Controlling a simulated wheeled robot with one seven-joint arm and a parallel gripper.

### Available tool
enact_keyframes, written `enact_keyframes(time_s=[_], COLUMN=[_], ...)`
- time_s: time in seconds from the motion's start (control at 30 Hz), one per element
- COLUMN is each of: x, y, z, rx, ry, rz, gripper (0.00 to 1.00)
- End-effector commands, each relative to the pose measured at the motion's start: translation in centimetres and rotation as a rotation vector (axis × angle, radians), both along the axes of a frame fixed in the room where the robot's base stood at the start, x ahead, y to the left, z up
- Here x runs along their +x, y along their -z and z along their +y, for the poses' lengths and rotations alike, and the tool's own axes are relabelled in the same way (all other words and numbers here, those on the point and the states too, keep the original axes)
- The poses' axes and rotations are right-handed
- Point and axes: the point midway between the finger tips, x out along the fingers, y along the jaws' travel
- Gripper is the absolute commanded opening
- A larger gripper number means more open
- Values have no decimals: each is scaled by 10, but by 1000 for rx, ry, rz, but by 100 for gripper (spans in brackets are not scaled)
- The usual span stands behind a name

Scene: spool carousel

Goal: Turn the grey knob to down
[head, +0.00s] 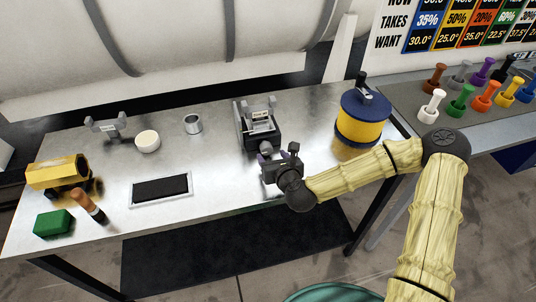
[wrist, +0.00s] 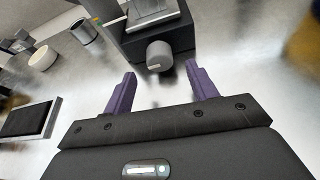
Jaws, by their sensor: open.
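The grey knob (wrist: 159,56) sticks out of the front of a dark device (wrist: 150,35) with a light plate on top. A small pale mark shows near its lower edge; I cannot be sure which way it points. In the head view the knob (head: 266,146) faces the front of the table. My gripper (wrist: 160,74) is open, with its two purple fingers apart. The knob lies just beyond the fingertips, between them in the picture and not gripped. In the head view my gripper (head: 268,160) is right in front of the device, with its fingers partly hidden.
A blue and yellow canister (head: 358,130) stands right of the device, close to my arm. A metal cup (head: 193,124), white bowl (head: 148,141) and dark-padded tray (head: 161,203) are to the left. The metal table (head: 225,180) is bare around my gripper.

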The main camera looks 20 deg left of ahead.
Motion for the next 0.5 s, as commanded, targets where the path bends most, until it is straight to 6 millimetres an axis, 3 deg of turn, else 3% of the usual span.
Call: enact_keyframes(time_s=[0.2, 0.5], x=[26, 37], y=[15, 19], z=[19, 26], rx=[-1, -1], ry=[1, 0], rz=[-2, -1], gripper=[58, 58])
